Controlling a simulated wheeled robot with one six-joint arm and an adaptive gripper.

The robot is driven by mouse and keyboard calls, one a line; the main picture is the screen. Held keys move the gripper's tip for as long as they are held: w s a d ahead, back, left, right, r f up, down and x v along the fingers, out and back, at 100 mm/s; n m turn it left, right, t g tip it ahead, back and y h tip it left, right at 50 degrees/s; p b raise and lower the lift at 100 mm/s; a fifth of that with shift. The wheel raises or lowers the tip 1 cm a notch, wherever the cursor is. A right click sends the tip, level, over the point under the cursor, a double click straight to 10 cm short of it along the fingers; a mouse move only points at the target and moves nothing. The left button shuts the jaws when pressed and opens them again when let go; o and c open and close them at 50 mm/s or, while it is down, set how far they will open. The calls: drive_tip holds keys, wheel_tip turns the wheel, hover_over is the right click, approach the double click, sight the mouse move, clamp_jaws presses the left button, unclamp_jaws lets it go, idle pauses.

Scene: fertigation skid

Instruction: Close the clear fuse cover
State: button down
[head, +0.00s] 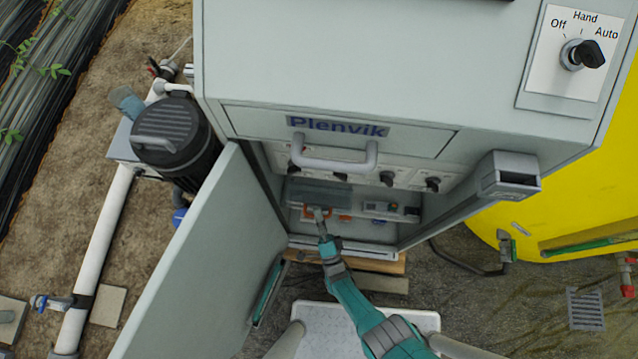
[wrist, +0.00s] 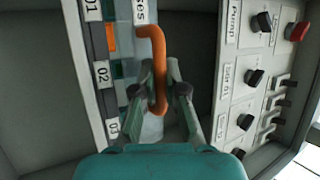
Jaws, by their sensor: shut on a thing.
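The clear fuse cover (head: 330,193) is a see-through grey panel inside the open cabinet, over the left part of the fuse row. Its orange handle (wrist: 159,55) shows in the wrist view, with part of the clear cover (wrist: 143,12) and its cut-off label behind it. My gripper (wrist: 160,78) is shut on the orange handle, one finger on each side. In the head view my gripper (head: 318,213) reaches into the cabinet at the cover's lower edge. I cannot tell exactly how far the cover stands open.
The cabinet door (head: 212,265) stands open on the left. A drawer with a grey handle (head: 333,164) is above the opening. Black knobs (wrist: 254,77) and a red knob (wrist: 297,31) sit on a panel close to my gripper. A yellow tank (head: 560,200) stands at right.

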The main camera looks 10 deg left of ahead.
drive_tip(key=c, duration=1.5)
unclamp_jaws()
drive_tip(key=shift+s+d+f, duration=0.25)
drive_tip(key=shift+s+d, duration=0.7)
drive_tip(key=shift+s, duration=1.3)
drive_tip(key=shift+s+d+f, duration=0.2)
drive_tip(key=shift+s+d, duration=0.8)
drive_tip(key=shift+s, duration=1.3)
drive_tip(key=shift+s+d+f, duration=0.25)
drive_tip(key=shift+s+d, duration=0.7)
drive_tip(key=shift+s, duration=1.3)
